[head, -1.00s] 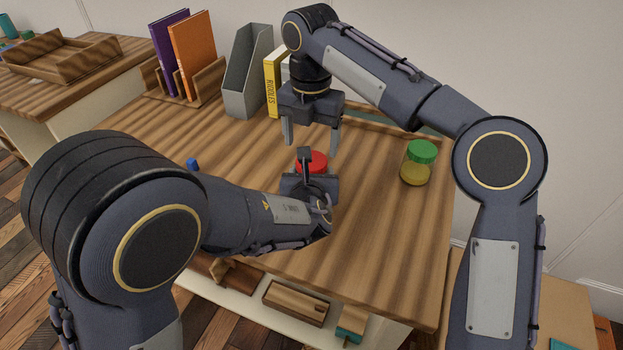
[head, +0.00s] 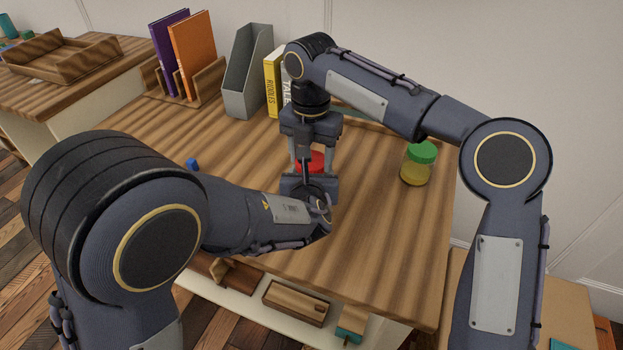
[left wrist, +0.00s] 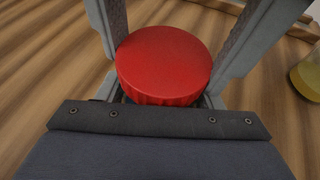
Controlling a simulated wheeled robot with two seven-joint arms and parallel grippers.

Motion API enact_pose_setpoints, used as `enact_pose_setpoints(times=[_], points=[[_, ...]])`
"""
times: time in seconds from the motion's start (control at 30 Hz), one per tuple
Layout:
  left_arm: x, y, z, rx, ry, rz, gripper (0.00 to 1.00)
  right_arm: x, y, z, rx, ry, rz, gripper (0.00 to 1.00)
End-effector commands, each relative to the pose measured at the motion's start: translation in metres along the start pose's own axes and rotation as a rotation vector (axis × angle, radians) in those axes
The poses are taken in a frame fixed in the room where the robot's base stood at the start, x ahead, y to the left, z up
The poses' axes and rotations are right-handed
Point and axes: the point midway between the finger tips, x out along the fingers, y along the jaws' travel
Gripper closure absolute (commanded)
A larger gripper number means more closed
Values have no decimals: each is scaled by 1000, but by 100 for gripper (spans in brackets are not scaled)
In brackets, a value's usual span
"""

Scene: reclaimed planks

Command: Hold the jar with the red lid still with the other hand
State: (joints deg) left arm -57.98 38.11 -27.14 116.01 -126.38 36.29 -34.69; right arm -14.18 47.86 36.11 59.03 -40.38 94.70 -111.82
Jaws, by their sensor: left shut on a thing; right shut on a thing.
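The jar with the red lid (head: 318,162) stands on the plank-topped table, and its red lid also shows in the left wrist view (left wrist: 164,62). The jar's body is hidden under the lid and behind my left gripper. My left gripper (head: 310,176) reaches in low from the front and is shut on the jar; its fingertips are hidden. My right gripper (head: 312,157) points straight down from above, shut on the jar at its lid. In the left wrist view, grey fingers stand at both sides of the lid.
A jar with a green lid (head: 417,163) and yellow contents stands to the right. A small blue block (head: 192,164) lies to the left. A grey file holder (head: 245,75), a yellow book (head: 273,82) and a wooden rack (head: 205,88) with books stand at the back.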

Motion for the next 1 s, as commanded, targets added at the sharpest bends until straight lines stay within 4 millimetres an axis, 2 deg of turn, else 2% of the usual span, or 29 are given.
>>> enact_pose_setpoints(times=[0.1, 0.33, 0.6, 0.63, 0.7, 0.77, 1.0], points=[[0, -1, 0, 1, 0, -3, 100, 0, 1, 0, 22, -1, 2, 70], [0, -2, 0, 2, 0, -4, 100, 0, 1, 0, 278, -2, 3, 70], [-1, -2, 0, 3, 0, -5, 100, 0, 1, 0, 294, 0, 4, 70], [-1, -2, 0, 3, 0, -6, 100, 0, 1, 0, 294, -1, 5, 39], [-1, -2, 0, 2, 0, -5, 100, 0, 1, 0, 293, 0, 4, 30], [-1, -2, 0, 2, 0, -5, 100, 0, 1, 0, 293, 0, 3, 22], [0, 0, 0, 0, -1, 1, 100, 0, 0, 0, 293, 1, 0, 21]])
